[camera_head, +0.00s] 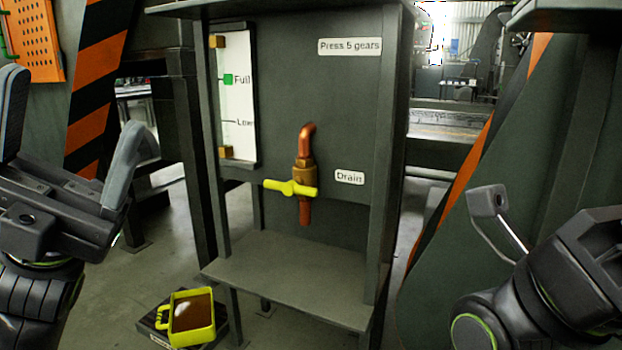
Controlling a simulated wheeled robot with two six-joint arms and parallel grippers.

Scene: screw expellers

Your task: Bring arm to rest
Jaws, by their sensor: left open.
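My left gripper (73,105) is at the left edge, its two grey fingers spread wide with nothing between them. It is well apart from the press stand and the yellow tap. My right gripper (535,215) is at the lower right; one finger shows clearly, and the spread of its jaws cannot be made out. It touches nothing that I can see.
A dark press stand (290,255) is in the middle, with a copper drain pipe (306,140), yellow tap handle (290,188) and level gauge (238,110), green mark by "Full". A yellow mug (192,318) of brown liquid sits on a low dark base (150,322).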

